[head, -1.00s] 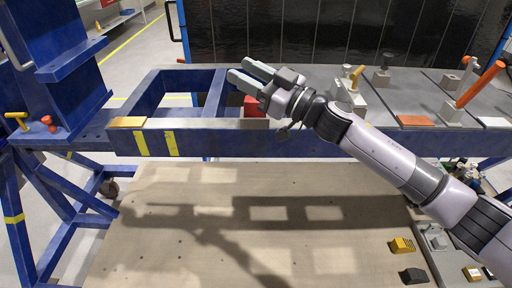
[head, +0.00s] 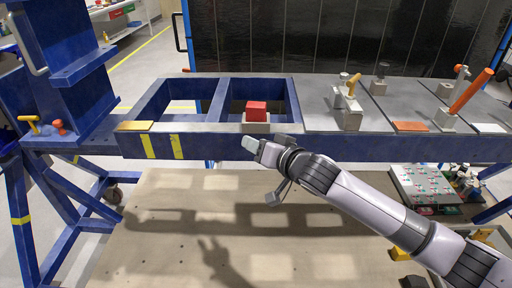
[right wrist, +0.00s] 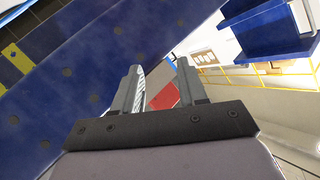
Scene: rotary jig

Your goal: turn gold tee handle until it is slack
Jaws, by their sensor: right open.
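A gold tee handle (head: 31,121) stands on the blue frame at the far left, beside a small red-orange knob (head: 58,126). Another gold handle (head: 353,83) sits tilted on a grey clamp block (head: 349,117) on the bench top. My right gripper (head: 250,144) is in front of the blue beam, below the red block, well right of the left tee handle and apart from both gold handles. In the right wrist view its two fingers (right wrist: 158,85) are apart with nothing held between them. My left gripper is not in view.
A red block (head: 257,108) sits on a light base at the blue beam. An orange bar (head: 471,90) leans up from a block at the right. A blue upright (head: 75,65) rises behind the left handle. Space above the wooden lower board (head: 190,230) is mostly free.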

